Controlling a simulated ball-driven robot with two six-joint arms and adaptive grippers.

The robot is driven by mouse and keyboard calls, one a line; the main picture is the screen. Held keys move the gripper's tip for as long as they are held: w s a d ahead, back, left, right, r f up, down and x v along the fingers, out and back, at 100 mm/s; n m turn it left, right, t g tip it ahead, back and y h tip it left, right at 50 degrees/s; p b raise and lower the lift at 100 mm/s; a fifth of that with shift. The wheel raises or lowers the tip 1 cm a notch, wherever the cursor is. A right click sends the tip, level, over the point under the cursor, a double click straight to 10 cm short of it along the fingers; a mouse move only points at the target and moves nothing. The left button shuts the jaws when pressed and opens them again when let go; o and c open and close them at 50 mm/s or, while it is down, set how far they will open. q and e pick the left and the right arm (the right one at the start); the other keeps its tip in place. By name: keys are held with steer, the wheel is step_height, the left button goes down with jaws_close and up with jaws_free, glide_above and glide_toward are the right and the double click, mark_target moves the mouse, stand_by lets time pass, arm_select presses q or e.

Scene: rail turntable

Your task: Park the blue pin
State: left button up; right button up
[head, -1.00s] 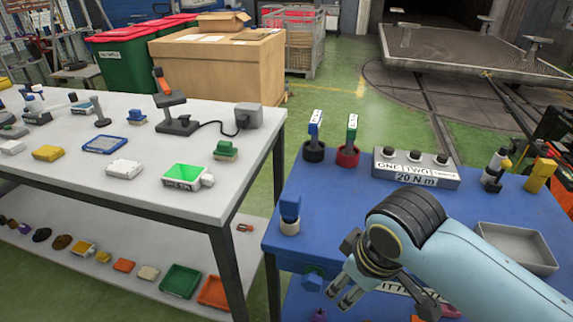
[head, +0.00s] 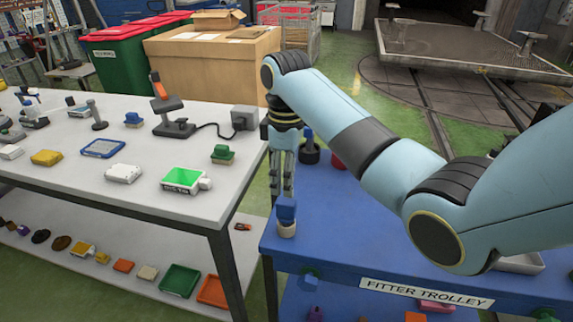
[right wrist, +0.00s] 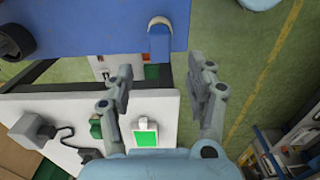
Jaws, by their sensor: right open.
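The blue pin (head: 286,211) stands upright in a cream round base (head: 286,230) at the left front corner of the blue trolley. My right gripper (head: 281,190) points down just above and behind it in the head view, with its fingertips near the pin's top. In the right wrist view the right gripper (right wrist: 158,72) is open and empty, and the blue pin (right wrist: 160,45) shows beyond the gap between the fingers. I cannot tell whether they touch. My left gripper is not in view.
The blue trolley (head: 345,235) also holds a black cup with a blue-handled piece (head: 308,150) and a red cup (head: 339,159), partly hidden by my right arm. A white table (head: 75,175) with several parts stands to the left, with a gap between.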

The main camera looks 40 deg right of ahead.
mark_target(286, 201)
step_height(286, 201, down, 8)
steer(key=shift+f, duration=0.1)
stand_by(0.4)
jaws_close()
stand_by(0.5)
